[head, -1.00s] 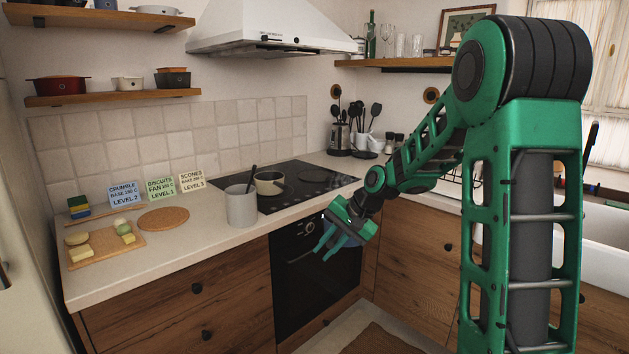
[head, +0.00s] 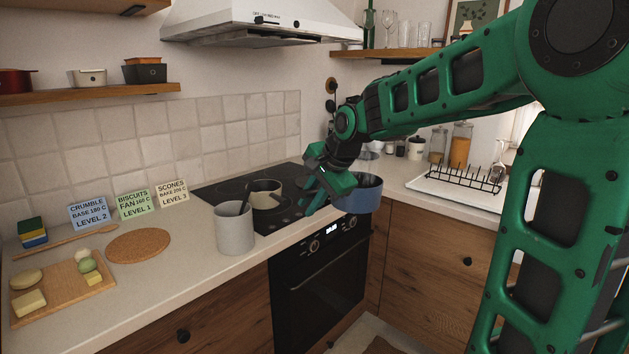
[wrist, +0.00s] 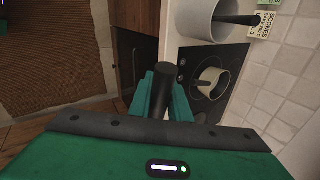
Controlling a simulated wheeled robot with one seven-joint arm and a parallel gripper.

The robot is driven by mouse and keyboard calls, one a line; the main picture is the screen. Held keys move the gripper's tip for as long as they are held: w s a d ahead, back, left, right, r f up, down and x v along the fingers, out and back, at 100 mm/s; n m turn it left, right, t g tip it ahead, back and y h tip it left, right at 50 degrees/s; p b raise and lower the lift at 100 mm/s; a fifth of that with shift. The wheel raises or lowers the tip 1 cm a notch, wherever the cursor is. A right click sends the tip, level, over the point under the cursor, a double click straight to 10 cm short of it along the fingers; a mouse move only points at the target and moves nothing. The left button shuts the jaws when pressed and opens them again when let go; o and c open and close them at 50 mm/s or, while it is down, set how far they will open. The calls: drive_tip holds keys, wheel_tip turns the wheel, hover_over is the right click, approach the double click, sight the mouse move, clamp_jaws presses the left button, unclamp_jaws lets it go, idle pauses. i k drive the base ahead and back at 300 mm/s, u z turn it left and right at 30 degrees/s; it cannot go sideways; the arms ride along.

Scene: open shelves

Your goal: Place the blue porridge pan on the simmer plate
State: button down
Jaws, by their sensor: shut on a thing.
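The blue pan (head: 362,194) is in the head view, raised at the right front corner of the black hob (head: 222,192). My gripper (head: 318,192) is just left of the pan, partly in front of it. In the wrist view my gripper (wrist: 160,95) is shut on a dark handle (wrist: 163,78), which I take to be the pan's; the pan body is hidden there. A cream pan (head: 266,200) sits on the hob, and also shows in the wrist view (wrist: 211,88). I cannot tell which hob ring is the simmer plate.
A grey crock (head: 235,232) stands on the counter by the hob's left front. A round cork mat (head: 139,246), a board (head: 65,296) with food and several cards line the left counter. The range hood (head: 262,22) hangs above. A dish rack (head: 466,178) is at right.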

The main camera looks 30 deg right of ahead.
sight(303, 186)
drive_tip(key=u, duration=0.05)
drive_tip(key=i, duration=1.35)
